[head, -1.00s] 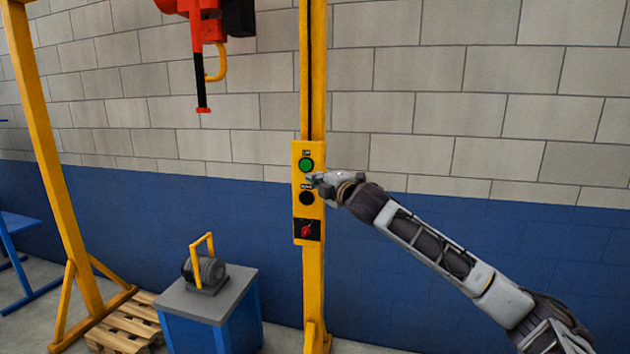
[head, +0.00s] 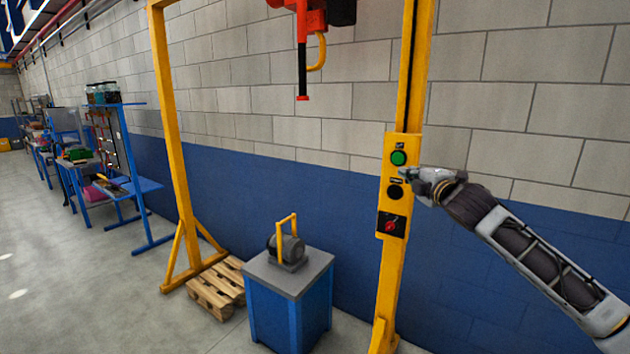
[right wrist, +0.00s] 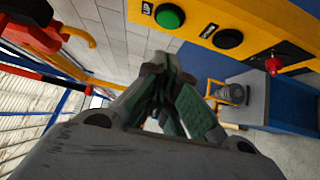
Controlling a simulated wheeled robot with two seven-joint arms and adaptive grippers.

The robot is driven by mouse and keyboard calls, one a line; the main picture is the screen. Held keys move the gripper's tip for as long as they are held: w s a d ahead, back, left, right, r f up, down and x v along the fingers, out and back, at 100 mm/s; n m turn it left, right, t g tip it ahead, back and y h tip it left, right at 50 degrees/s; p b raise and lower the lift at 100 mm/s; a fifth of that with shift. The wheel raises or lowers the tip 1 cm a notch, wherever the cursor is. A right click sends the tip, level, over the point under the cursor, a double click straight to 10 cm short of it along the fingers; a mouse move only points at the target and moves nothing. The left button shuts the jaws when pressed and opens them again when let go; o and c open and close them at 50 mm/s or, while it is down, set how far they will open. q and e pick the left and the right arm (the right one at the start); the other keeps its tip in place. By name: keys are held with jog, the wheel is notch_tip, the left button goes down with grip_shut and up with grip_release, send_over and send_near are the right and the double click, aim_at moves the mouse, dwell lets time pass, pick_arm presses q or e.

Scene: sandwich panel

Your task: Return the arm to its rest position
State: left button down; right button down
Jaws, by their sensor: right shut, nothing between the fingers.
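My right arm comes in from the right in the head view. Its gripper (head: 408,173) is shut and empty, at the yellow control panel (head: 387,225) on the post, by the gap between the green button (head: 399,158) and the black button (head: 395,192). In the right wrist view the shut fingers (right wrist: 165,65) show below the green button (right wrist: 170,16) and the black button (right wrist: 228,38), seemingly apart from them. A red switch (head: 391,226) is lower on the panel. My left gripper is in neither view.
A red hoist (head: 311,15) with a yellow hook (head: 318,52) hangs from the yellow frame. Below it a motor with a yellow handle (head: 289,246) stands on a blue cabinet (head: 275,309). A wooden pallet (head: 212,296) lies left of it. Workbenches (head: 130,185) line the wall; the floor at left is clear.

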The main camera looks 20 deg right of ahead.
jog(key=shift+m, duration=0.3)
